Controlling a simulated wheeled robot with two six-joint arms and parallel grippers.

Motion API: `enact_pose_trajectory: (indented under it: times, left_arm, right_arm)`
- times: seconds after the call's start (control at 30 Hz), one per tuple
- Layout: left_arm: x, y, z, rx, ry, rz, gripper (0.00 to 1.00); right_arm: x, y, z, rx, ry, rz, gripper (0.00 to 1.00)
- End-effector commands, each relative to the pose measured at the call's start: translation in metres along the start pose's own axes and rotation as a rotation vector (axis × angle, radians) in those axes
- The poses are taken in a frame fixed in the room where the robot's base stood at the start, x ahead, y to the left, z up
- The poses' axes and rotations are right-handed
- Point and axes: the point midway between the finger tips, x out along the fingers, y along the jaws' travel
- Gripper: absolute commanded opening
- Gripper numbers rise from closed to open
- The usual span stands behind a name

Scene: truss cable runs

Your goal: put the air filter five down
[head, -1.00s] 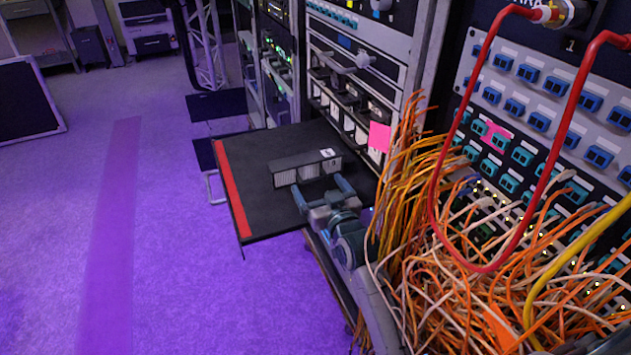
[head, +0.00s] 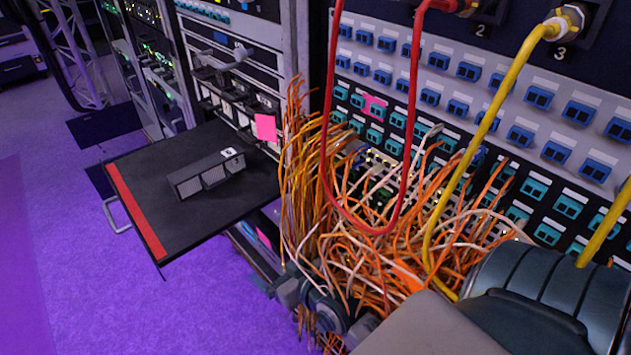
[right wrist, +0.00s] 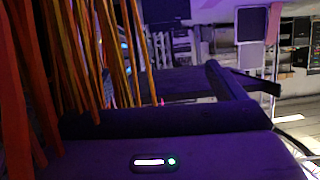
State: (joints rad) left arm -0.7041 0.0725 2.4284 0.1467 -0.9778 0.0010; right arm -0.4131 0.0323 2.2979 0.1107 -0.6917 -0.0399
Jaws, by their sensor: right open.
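The air filter (head: 205,174), a grey box with a pleated side and a small white label, lies on the black pull-out shelf (head: 150,215) with a red front strip. Its label is too small to read surely. My right gripper (head: 272,282) is open and empty, below and to the right of the shelf, apart from the filter and close to the orange cables. Part of it also shows, dark purple, in the right wrist view (right wrist: 230,90). The filter is not seen there. My left gripper is not in view.
A dense tangle of orange and white cables (head: 350,230) hangs beside my right gripper. A red cable (head: 328,130) and a yellow cable (head: 478,140) loop in front of the patch panel. A pink note (head: 265,127) is behind the shelf. Purple floor (head: 90,290) at left is clear.

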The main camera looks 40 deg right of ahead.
Motion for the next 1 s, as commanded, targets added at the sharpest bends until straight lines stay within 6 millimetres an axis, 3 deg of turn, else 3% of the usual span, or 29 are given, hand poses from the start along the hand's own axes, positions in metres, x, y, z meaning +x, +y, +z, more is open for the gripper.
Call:
enact_pose_trajectory:
  times: [0.03, 0.1, 0.2, 0.3, 0.43, 1.0]
  left_arm:
    - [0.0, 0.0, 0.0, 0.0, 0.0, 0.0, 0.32]
    - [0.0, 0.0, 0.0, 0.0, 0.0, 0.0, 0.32]
    - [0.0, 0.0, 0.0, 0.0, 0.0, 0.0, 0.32]
    - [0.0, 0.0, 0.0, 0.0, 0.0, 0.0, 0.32]
    - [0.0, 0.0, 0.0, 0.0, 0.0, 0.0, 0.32]
    - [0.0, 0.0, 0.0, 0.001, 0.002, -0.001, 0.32]
  right_arm:
    - [-0.021, -0.001, 0.028, 0.007, -0.093, -0.007, 0.9]
    - [-0.045, -0.003, 0.059, 0.017, -0.205, -0.016, 0.9]
    - [-0.077, -0.006, 0.09, 0.028, -0.334, -0.027, 0.9]
    - [-0.098, -0.008, 0.108, 0.036, -0.414, -0.033, 0.9]
    - [-0.108, -0.009, 0.116, 0.04, -0.453, -0.035, 0.9]
    - [-0.107, -0.009, 0.116, 0.04, -0.45, -0.035, 0.9]
